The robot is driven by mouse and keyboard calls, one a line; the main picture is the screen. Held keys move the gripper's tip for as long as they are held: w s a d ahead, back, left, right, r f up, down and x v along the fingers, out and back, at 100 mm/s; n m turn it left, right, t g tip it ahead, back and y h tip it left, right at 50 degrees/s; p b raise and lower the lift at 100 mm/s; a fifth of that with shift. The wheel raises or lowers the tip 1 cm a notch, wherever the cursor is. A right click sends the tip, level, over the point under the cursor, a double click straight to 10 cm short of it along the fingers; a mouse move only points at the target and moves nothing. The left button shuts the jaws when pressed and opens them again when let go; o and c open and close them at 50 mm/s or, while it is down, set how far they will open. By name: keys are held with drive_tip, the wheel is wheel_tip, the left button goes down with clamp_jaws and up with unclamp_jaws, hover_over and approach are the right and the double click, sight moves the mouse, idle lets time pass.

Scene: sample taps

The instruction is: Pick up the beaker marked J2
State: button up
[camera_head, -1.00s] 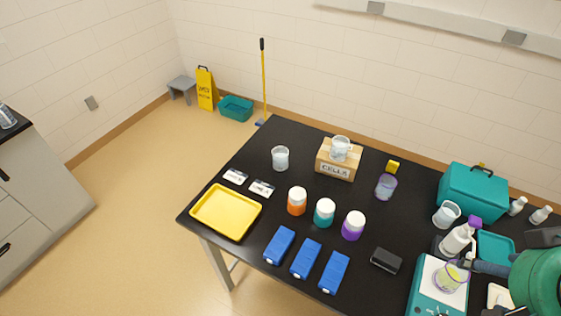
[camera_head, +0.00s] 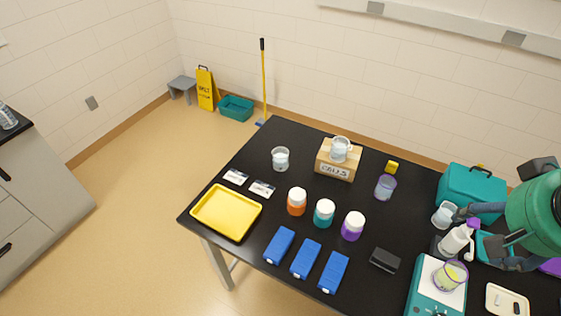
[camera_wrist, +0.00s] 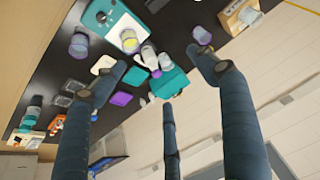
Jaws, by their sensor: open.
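No J2 mark is legible, so I cannot tell which beaker carries it. Clear beakers stand at the left rear (camera_head: 280,159), on the cardboard box (camera_head: 340,149), and at the right by the teal case (camera_head: 444,214). A purple-tinted beaker (camera_head: 386,187) stands right of the box. A beaker with yellow-green contents (camera_head: 450,276) is on the teal scale; it also shows in the wrist view (camera_wrist: 129,40). My gripper (camera_head: 480,229) is open and empty at the right, its fingers over the spray bottle and the right clear beaker. In the wrist view its fingers (camera_wrist: 160,76) are spread wide.
A teal case (camera_head: 473,186) and a white spray bottle (camera_head: 456,240) crowd the right side. Several lidded jars (camera_head: 324,213), blue boxes (camera_head: 306,259), a dark block (camera_head: 385,260) and a yellow tray (camera_head: 226,212) occupy the middle and left. The table's rear left is fairly clear.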

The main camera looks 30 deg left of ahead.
drive_tip(key=w+a+r+g+p, duration=0.1)
drive_tip(key=w+a+p, duration=0.1)
drive_tip(key=w+a, duration=0.85)
drive_tip(key=w+a+r+g+p, duration=0.1)
drive_tip(key=w+a, duration=0.7)
drive_tip(key=w, duration=0.5)
drive_tip(key=w+a+f+p, duration=0.1)
drive_tip(key=w+a+f, duration=0.2)
drive_tip(key=a, duration=0.2)
drive_tip(key=w+a+f+n+g, duration=0.1)
drive_tip(key=w+a+f, duration=0.15)
drive_tip(key=a, duration=0.35)
drive_tip(key=w+a+f+p, duration=0.1)
drive_tip(key=w+a+f, duration=0.1)
drive_tip(key=w+a, duration=0.25)
drive_tip(key=n+g+p, duration=0.1)
drive_tip(key=g+p, duration=0.1)
drive_tip(key=p, duration=0.1)
hover_over(281, 159)
drive_tip(key=w+a, duration=0.2)
drive_tip(key=w, duration=0.1)
wheel_tip(281, 159, down, 23)
drive_tip(key=shift+r, duration=0.15)
drive_tip(key=shift+d, duration=0.1)
wheel_tip(281, 159, down, 9)
drive_tip(key=shift+r, duration=0.2)
drive_tip(key=shift+f, duration=0.1)
